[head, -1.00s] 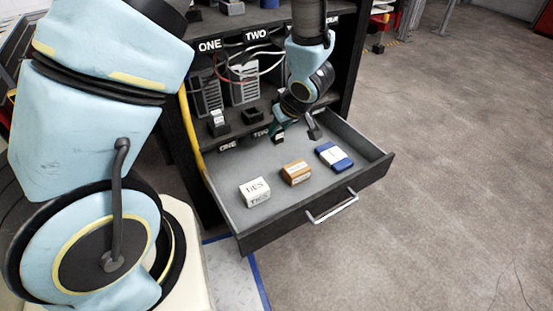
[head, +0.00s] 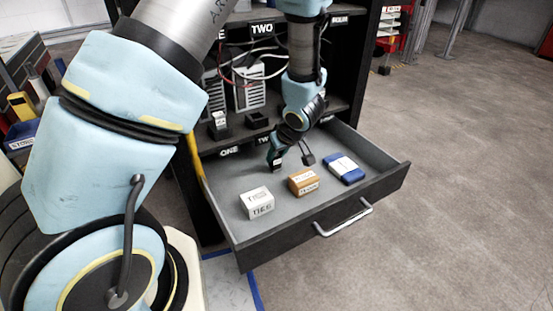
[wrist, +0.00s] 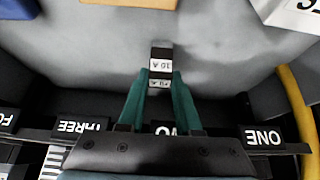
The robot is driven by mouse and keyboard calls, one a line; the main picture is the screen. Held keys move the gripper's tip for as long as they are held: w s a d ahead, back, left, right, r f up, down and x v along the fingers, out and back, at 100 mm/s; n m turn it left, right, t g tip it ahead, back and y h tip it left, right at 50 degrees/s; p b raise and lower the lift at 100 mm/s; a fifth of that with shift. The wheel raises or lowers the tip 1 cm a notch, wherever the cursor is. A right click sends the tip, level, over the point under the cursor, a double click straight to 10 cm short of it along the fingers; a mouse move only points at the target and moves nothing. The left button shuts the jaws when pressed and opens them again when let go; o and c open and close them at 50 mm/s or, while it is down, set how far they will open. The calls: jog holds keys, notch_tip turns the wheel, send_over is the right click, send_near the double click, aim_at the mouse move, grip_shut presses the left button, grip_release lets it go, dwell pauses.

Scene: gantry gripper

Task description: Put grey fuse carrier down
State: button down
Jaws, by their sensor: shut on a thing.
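My gripper (wrist: 160,77) points down into the open drawer (head: 300,240). Its teal fingers are shut on a small grey fuse carrier (wrist: 160,55) with white labels that seem to read 10 A. In the head view my gripper (head: 276,160) is in the rear part of the drawer, behind the boxes. The carrier is mostly hidden by the fingers there. It is low over the grey drawer floor; I cannot tell whether it touches it.
In the drawer a white TIES box (head: 257,202), a brown box (head: 303,182) and a blue-and-white pack (head: 345,168) stand in a row towards the front. Bare floor lies around the carrier. The cabinet shelf edge with number labels (wrist: 262,137) is close behind my gripper.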

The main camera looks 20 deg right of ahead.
jog(key=shift+f, duration=0.15)
jog(key=c, duration=0.6)
grip_release()
jog(key=p+v, duration=0.7)
jog(key=v, duration=0.5)
jog(key=shift+p, duration=0.3)
